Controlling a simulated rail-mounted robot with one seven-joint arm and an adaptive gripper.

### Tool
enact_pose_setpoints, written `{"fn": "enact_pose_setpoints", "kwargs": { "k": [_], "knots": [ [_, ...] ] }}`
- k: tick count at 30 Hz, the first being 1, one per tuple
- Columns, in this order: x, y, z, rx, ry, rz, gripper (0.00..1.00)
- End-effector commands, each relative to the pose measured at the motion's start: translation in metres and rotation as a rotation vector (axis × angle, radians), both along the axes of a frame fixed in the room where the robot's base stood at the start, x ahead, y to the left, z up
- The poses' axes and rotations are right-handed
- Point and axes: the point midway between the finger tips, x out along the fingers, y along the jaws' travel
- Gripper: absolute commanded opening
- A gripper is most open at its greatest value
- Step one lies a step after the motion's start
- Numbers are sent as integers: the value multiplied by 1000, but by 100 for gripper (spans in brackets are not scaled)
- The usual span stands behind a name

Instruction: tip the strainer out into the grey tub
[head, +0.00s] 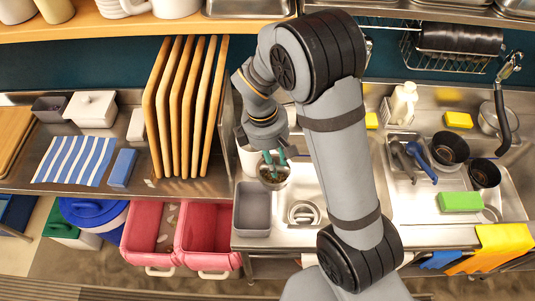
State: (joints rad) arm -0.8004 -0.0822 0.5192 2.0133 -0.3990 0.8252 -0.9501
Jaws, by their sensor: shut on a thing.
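My gripper (275,157), with teal fingertips, is shut on the strainer (273,181), a small round metal bowl. Dark and greenish bits (272,174) show inside it. The strainer is held just above and to the right of the grey tub's far edge in the picture, and looks roughly upright. The grey tub (252,230) is a rectangular open container at the left end of the sink counter; its inside looks empty. My arm hides part of the sink behind it.
A round metal drain fitting (303,212) lies right of the tub. A white container (249,160) stands behind the strainer. Upright wooden boards (185,100) and red bins (207,235) are to the left. Dark bowls (449,148) and a green sponge (460,201) are right.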

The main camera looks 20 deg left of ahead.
Motion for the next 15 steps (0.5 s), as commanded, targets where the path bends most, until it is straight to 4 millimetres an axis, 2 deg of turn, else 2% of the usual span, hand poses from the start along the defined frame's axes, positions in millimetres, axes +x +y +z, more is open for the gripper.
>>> {"fn": "enact_pose_setpoints", "kwargs": {
  "k": [3,6,15],
  "knots": [
    [-11,14,0,-3,6,85,0],
    [-14,19,-4,-2,7,115,0],
    [-15,19,-20,-3,9,118,0]
  ]
}}
